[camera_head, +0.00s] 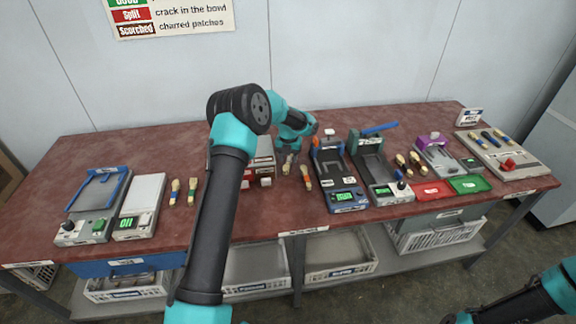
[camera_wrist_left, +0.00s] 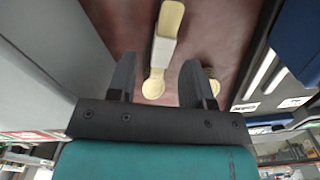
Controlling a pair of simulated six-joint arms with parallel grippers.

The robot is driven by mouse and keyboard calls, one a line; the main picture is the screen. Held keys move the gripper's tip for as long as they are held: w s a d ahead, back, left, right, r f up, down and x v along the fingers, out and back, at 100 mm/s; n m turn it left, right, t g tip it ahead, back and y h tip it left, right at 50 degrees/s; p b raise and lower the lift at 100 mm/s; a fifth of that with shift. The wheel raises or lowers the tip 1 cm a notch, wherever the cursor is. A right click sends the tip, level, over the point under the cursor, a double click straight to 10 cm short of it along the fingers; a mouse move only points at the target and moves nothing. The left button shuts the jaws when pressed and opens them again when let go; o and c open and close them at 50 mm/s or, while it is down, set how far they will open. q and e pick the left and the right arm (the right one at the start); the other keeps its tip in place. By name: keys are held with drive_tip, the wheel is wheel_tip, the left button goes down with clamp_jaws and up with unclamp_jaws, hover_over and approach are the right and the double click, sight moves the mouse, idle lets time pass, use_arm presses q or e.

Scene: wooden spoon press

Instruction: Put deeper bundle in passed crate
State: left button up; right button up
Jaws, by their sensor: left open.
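Short pale wooden spoons or bundles lie on the red table; which is deeper I cannot tell. One pale spoon-shaped piece (camera_head: 288,164) is by my left gripper (camera_head: 290,152), and another (camera_head: 305,172) lies just right of it. In the left wrist view my gripper (camera_wrist_left: 158,72) is open, with the pale piece (camera_wrist_left: 160,48) in line between its fingers. The second piece (camera_wrist_left: 213,86) is partly hidden behind the right finger. Labelled crates stand below the table, at left (camera_head: 125,294), middle (camera_head: 342,271) and right (camera_head: 438,239). Their labels are too small to read.
Devices with green displays stand on the table: a scale (camera_head: 140,201), a blue-framed unit (camera_head: 90,225), a blue-fronted press (camera_head: 346,200) and a green press (camera_head: 385,188). More pale pieces lie at left (camera_head: 192,191). Red (camera_head: 433,191) and green (camera_head: 469,184) trays lie right.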

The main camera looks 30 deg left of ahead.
use_arm(q)
wheel_tip(320, 180, down, 2)
drive_tip(key=shift+f, duration=0.1)
idle(0.4)
clamp_jaws()
idle(0.3)
